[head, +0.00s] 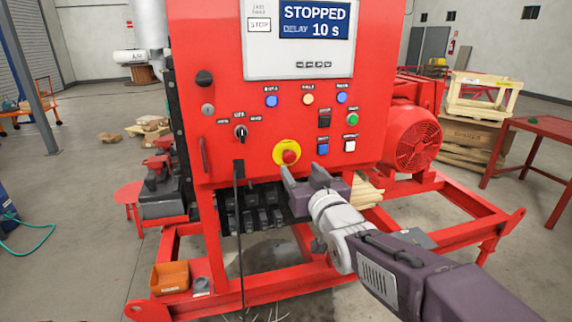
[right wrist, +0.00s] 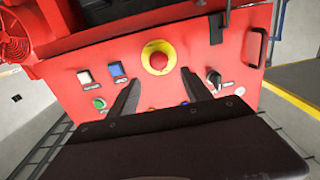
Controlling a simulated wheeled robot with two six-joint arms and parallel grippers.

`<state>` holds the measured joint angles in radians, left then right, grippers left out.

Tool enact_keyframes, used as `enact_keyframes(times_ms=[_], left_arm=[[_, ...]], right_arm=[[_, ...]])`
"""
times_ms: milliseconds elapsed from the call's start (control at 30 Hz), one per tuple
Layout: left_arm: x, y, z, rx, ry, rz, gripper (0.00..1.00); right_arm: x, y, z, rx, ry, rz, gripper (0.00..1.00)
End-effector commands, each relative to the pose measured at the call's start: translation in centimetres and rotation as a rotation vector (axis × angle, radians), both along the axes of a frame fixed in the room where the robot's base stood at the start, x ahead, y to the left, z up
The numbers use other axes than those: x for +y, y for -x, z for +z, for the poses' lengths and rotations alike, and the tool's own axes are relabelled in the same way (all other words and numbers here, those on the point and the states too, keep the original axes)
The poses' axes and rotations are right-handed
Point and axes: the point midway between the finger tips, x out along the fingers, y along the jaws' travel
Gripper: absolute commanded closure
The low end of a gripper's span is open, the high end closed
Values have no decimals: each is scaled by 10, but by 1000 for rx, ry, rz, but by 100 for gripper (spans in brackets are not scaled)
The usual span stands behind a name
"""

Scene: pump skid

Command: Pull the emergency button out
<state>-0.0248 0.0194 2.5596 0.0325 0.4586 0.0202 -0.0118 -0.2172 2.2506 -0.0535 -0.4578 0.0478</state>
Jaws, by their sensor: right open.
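The emergency button (head: 289,156) is a red knob on a yellow round plate, low on the front of the red control panel (head: 222,165). In the right wrist view the button (right wrist: 158,61) shows upside down with the rest of the panel, just beyond and between the fingertips. My right gripper (head: 304,176) is open and empty, close below and to the right of the button in the head view. In the right wrist view its two dark fingers (right wrist: 160,86) stand apart and do not appear to touch the button. My left gripper is not in view.
A display (head: 313,22) above reads STOPPED, DELAY 10 s. A black selector switch (head: 240,132) is left of the button; blue (head: 322,149) and white (head: 349,146) buttons are right. A black cable (head: 239,230) hangs down the front. Red skid rails lie below.

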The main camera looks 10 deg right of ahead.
Motion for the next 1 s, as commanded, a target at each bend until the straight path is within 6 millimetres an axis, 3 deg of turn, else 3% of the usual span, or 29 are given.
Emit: enact_keyframes(times_ms=[100,367,700,1000], left_arm=[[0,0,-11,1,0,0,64],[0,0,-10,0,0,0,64],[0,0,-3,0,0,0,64],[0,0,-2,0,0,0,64]], right_arm=[[0,2,-8,-7,0,-1,43],[0,-4,-8,-5,0,-1,43],[2,-70,-9,-4,0,-1,43],[3,-90,-9,-6,0,-1,43]])
